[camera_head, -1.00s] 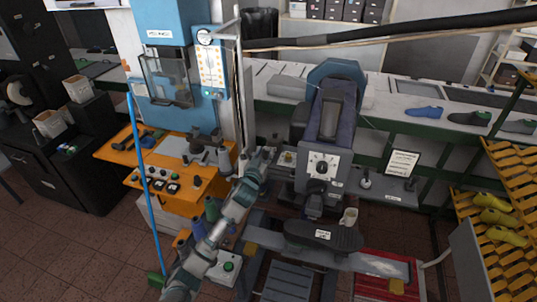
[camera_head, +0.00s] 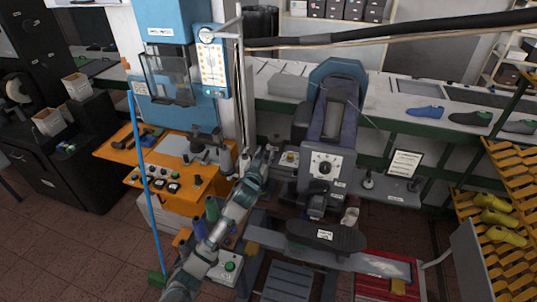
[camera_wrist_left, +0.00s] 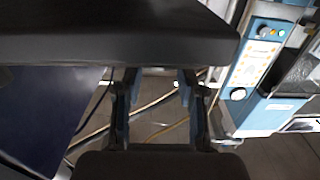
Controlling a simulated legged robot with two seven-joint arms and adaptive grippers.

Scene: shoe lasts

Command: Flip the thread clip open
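My left gripper (camera_head: 264,156) is raised beside the left side of the blue-and-grey shoe machine (camera_head: 326,165). In the left wrist view its two fingers (camera_wrist_left: 157,82) stand apart, with a clear gap between them. A tan cable and a small pale spot (camera_wrist_left: 176,84) show beyond the fingers; I cannot tell whether the spot is part of the clip. I cannot make out the thread clip for certain in either view. A dark block (camera_wrist_left: 120,35) fills the top of the wrist view and hides what is behind it. My right gripper is not in view.
A blue machine with an orange table (camera_head: 196,188) stands at the left. A black sole-shaped pad (camera_head: 326,236) and a white mug (camera_head: 350,216) are at the machine's front. A thick black hose (camera_head: 400,33) crosses above. A yellow rack (camera_head: 500,240) is at the right.

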